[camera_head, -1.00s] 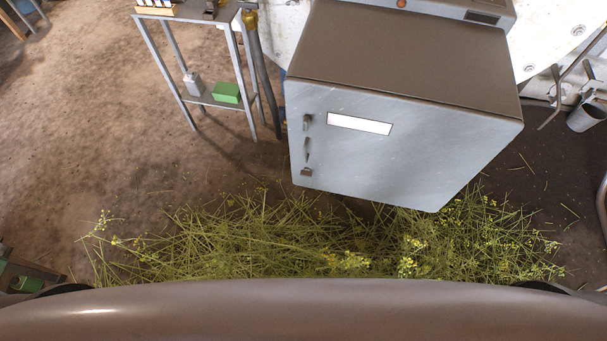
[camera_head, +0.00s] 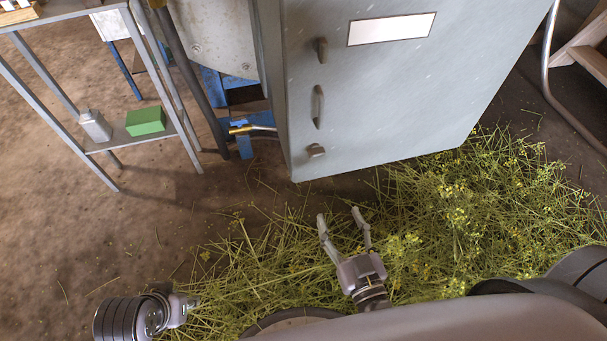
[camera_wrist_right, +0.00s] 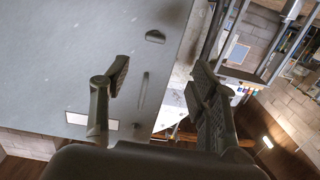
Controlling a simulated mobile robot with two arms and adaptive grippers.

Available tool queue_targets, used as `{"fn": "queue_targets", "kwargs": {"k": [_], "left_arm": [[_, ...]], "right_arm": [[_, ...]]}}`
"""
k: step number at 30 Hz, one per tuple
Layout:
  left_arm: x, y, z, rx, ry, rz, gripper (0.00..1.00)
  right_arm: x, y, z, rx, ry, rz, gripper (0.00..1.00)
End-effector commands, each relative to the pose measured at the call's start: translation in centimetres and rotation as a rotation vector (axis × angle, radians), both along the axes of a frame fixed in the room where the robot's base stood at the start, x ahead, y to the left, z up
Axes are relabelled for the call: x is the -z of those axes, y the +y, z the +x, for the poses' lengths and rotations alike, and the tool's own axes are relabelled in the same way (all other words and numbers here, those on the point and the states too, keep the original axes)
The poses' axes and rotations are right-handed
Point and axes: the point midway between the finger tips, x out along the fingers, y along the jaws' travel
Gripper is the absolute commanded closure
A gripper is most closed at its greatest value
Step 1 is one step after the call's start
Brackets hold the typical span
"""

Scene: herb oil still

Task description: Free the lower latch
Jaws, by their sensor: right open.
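The lower latch (camera_head: 316,151) is a small grey knob low on the left side of the pale grey cabinet door (camera_head: 400,100). The upper latch (camera_head: 321,48) and a long vertical handle (camera_head: 318,106) are above it. My right gripper (camera_head: 342,216) is open and empty, in front of and below the latch, clearly apart from it. In the right wrist view the lower latch (camera_wrist_right: 155,37) shows at the top, beyond the spread fingers of the right gripper (camera_wrist_right: 160,82).
Cut yellow-flowered stalks (camera_head: 470,210) cover the floor before the cabinet. A metal shelf table (camera_head: 105,146) with a green box (camera_head: 146,121) and a grey can (camera_head: 94,125) stands at the left. A dark pipe (camera_head: 190,80) and a brass fitting (camera_head: 250,128) are beside the cabinet.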

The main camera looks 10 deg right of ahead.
Motion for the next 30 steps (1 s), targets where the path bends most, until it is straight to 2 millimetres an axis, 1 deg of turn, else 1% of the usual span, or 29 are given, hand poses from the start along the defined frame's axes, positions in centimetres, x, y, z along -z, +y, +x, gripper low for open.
{"fn": "queue_targets", "kwargs": {"k": [1, 5, 8, 11, 24, 27, 30], "left_arm": [[0.2, 0.0, -0.2, 0.0, -0.005, -0.001, 0.69], [-0.6, 0.1, -0.5, -0.001, -0.008, -0.001, 0.69], [-0.7, 0.1, -0.5, -0.001, -0.008, -0.001, 0.69], [-0.7, 0.1, -0.5, -0.001, -0.009, -0.001, 0.69], [0.3, 0.1, -0.5, -0.001, -0.009, -0.001, 0.69], [0.5, 0.1, -0.5, -0.001, -0.01, 0.0, 0.69], [0.6, 0.1, -0.5, -0.001, -0.01, 0.0, 0.69]], "right_arm": [[0.1, -0.2, 0.0, 0.011, -0.02, 0.005, 0.45], [-1.0, -0.5, 0.3, 0.024, -0.045, 0.009, 0.45], [-1.2, -0.5, 1.3, 0.027, -0.048, 0.01, 0.45], [-1.2, -0.4, 2.9, 0.026, -0.049, 0.011, 0.45], [-1.1, -0.1, 12.5, 0.025, -0.047, 0.011, 0.45], [-1.1, 0.0, 14.4, 0.024, -0.046, 0.012, 0.45], [-1.1, 0.1, 15.8, 0.024, -0.045, 0.011, 0.45]]}}
